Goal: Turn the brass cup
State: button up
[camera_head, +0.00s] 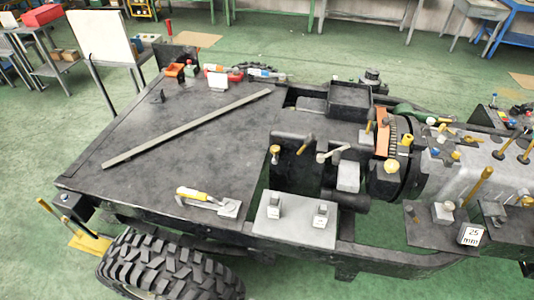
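Several small brass or yellow parts show on the chassis in the head view, and I cannot tell for sure which one is the brass cup. A short round brass-coloured piece (391,166) sits at the front of the grey engine block. A yellow piece (405,140) stands just above and to the right of it. A small brass-topped knob (275,150) stands at the right edge of the dark flat plate. My gripper is not in view, and nothing is seen touching these parts.
The dark plate (180,135) carries a long grey bar (187,128) and a yellow-handled scraper (209,202). A light plate (290,232) holds two small metal blocks. The grey engine block (485,185) bears upright brass-coloured rods. A tyre (165,268) is in front.

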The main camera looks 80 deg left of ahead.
aim_at(275, 149)
jog(key=k, duration=0.8)
jog(key=u, duration=3.05)
jog(key=i, duration=0.55)
jog(key=z, duration=0.3)
